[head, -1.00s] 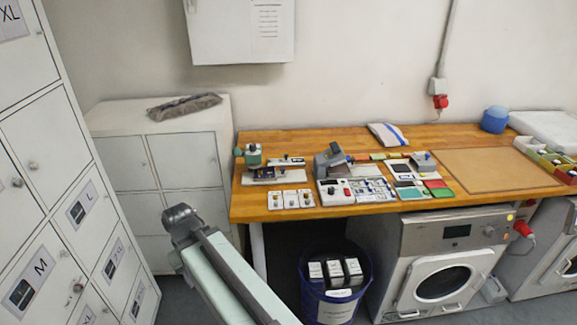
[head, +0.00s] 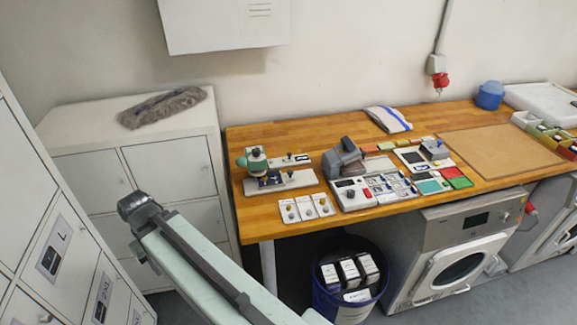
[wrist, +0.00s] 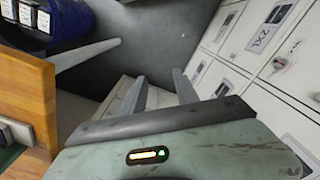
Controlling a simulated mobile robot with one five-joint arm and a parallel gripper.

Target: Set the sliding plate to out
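On the left end of the wooden workbench (head: 330,125), a pale base plate (head: 297,180) carries a small press with a green round head (head: 256,158) and a dark block. Behind it lies a pale strip (head: 281,162) with a dark knob. I cannot tell for sure which of these is the sliding plate, or its setting. My gripper (wrist: 160,92) shows in the wrist view with its two fingers apart and nothing between them. It points down past the bench edge towards the floor and lockers, away from the press. The gripper itself cannot be made out in the head view.
Three small switch panels (head: 305,208) lie at the bench's front edge, right of which stands a grey device (head: 344,160). A blue bin (head: 325,300) and a washing machine (head: 460,255) stand below. Lockers (head: 50,235) flank the left; a low cabinet (head: 130,160) adjoins the bench.

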